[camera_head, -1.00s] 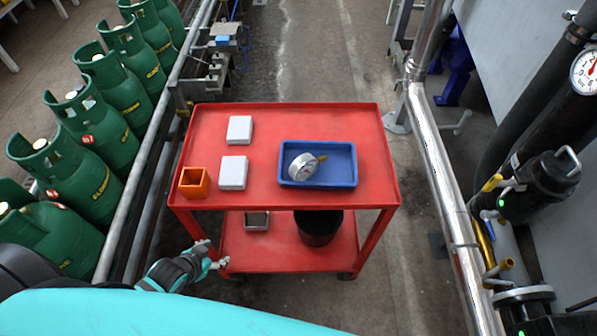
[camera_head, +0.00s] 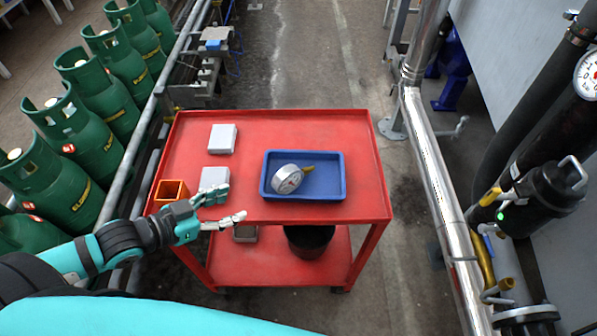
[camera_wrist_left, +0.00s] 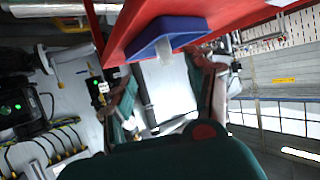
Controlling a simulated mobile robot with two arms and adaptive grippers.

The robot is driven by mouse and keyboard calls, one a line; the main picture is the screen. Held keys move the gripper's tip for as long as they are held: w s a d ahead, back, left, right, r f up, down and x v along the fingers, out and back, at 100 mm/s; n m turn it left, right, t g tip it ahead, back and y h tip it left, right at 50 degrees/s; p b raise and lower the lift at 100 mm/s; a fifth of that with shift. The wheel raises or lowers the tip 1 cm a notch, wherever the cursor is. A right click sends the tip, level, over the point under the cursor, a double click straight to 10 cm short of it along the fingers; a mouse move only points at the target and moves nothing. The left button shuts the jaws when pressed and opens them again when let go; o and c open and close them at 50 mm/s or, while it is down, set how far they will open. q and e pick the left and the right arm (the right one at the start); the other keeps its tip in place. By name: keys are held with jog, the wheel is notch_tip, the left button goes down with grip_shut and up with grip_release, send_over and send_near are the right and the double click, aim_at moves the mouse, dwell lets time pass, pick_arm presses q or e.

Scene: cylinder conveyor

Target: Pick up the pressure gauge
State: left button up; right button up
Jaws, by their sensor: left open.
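The pressure gauge (camera_head: 287,179), with a round white dial and a brass stem, lies in the left part of the blue tray (camera_head: 328,183) on the red cart (camera_head: 362,165). My left gripper (camera_head: 234,204) is open and empty at the cart's front edge, left of the tray and apart from the gauge. Its fingers point right, toward the tray. In the left wrist view the open fingers (camera_wrist_left: 165,95) frame the underside of the blue tray (camera_wrist_left: 170,32); the gauge cannot be made out clearly there. My right gripper is not in view.
Two white blocks (camera_head: 222,138) (camera_head: 214,178) and an orange open box (camera_head: 171,191) stand left on the cart, close to my left gripper. A black bucket (camera_head: 310,241) is on the lower shelf. Green gas cylinders (camera_head: 72,123) line the left; a metal pipe (camera_head: 432,160) runs at right.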

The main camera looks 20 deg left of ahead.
aim_at(277, 184)
pick_arm(q)
jog(key=shift+h, duration=0.3)
jog(key=x, duration=0.2)
jog(key=b+x, duration=0.1)
jog(key=x, duration=0.1)
jog(key=r+x, duration=0.1)
jog(key=x, duration=0.1)
jog(key=shift+w+d, duration=0.25)
jog(key=shift+w, duration=0.35)
jog(key=x, duration=0.5)
jog(key=shift+w+b, duration=0.1)
jog(key=shift+b, duration=0.2)
jog(key=shift+w+d+f, duration=0.2)
jog(key=shift+w+d, duration=0.05)
jog(key=shift+w, duration=0.15)
jog(key=x, duration=0.4)
jog(key=shift+w, duration=0.55)
jog(key=c, duration=1)
jog(key=shift+r, duration=0.1)
grip_shut()
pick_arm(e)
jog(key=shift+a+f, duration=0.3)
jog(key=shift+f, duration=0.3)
